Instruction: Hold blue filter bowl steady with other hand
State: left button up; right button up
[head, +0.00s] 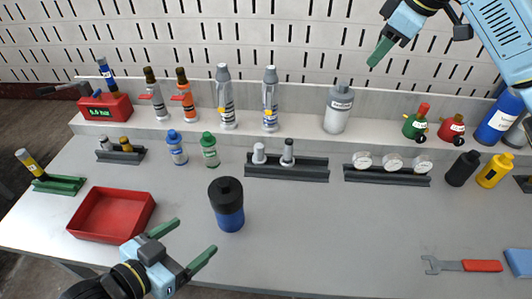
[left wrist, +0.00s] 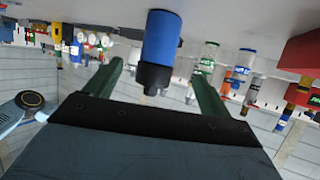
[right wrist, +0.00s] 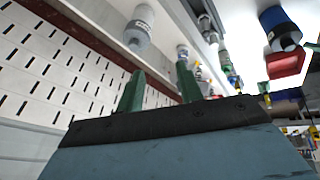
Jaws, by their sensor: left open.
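The blue filter bowl (head: 230,218) with a black cap (head: 225,189) stands upright on the grey bench, right of the red tray. My left gripper (head: 184,243) is open and empty, in front and to the left of the bowl, fingers pointing toward it. In the left wrist view the bowl (left wrist: 162,38) appears inverted, beyond and between the two green fingers, with a gap. My right gripper (head: 380,50) is raised at the upper right, far from the bowl. Its fingers stand apart with nothing between them in the right wrist view (right wrist: 160,72). The bowl (right wrist: 278,22) also shows there.
A red tray (head: 76,233) lies left of the bowl. Racks with small parts (head: 290,173) and gauges (head: 385,177) stand behind. Bottles line the back shelf (head: 290,140). A wrench (head: 450,265) lies at the right front.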

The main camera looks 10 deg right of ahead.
aim_at(221, 216)
pick_arm(q)
jog(key=x, duration=1.3)
jog(key=shift+w+d, duration=0.1)
jog(key=shift+d, duration=0.05)
pick_arm(e)
jog(key=s+a+f+n+g+y, duration=0.1)
jog(key=s+a+f, duration=0.2)
jog(key=a, duration=0.6)
jog(key=s+a+f+n+g+y, duration=0.1)
jog(key=s+a+f, duration=0.3)
jog(key=a, duration=0.5)
jog(key=s+a+f+n+g+y, duration=0.1)
jog(key=s+a+f+n+y, duration=0.1)
jog(key=a+f, duration=0.4)
jog(key=s+a+n, duration=0.1)
jog(key=a, duration=0.3)
jog(key=shift+s, duration=0.35)
jog(key=shift+a, duration=0.1)
